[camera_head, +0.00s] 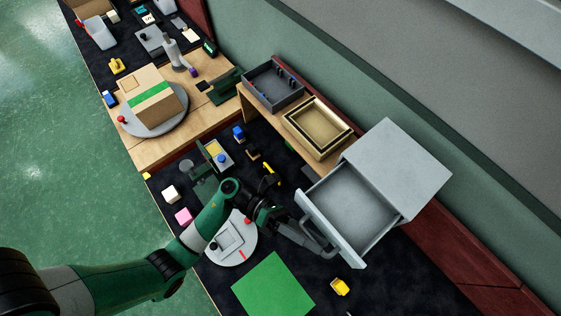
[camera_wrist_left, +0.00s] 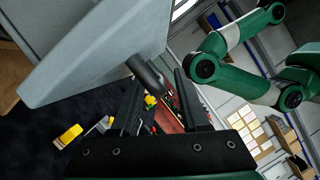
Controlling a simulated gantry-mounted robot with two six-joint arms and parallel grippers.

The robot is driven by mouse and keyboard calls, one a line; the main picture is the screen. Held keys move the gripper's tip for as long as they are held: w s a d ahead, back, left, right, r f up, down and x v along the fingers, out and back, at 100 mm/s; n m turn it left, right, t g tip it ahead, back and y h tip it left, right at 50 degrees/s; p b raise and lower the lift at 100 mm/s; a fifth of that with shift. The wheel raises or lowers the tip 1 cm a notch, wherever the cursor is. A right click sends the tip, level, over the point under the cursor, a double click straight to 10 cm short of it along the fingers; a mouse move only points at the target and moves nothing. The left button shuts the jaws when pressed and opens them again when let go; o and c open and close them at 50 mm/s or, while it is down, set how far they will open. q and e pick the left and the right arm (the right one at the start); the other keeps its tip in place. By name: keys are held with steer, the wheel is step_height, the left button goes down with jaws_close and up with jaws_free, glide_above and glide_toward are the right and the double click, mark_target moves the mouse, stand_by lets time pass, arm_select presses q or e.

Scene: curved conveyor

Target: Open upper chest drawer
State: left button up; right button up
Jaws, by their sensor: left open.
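The light grey chest (camera_head: 402,165) stands at the right of the table in the head view. Its upper drawer (camera_head: 350,208) is pulled well out, and its inside looks empty. My left gripper (camera_head: 322,244) is at the outer side of the drawer front. In the left wrist view, the grey drawer front (camera_wrist_left: 95,62) fills the upper left. A dark bar-like handle (camera_wrist_left: 146,74) reaches from it toward the space between the fingers of my left gripper (camera_wrist_left: 160,98). The fingers are apart; whether they touch the handle is unclear. My right gripper is not in view.
A green mat (camera_head: 273,287) and a yellow block (camera_head: 340,287) lie in front of the drawer. A round white plate (camera_head: 235,250) is under my left forearm. A wooden tray (camera_head: 318,127) and a dark tray (camera_head: 272,85) stand left of the chest.

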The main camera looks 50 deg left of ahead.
arm_select(q)
steer(key=b+v, duration=0.2)
steer(key=v, duration=0.9)
steer(key=shift+a, duration=0.2)
steer(key=shift+f, duration=0.1)
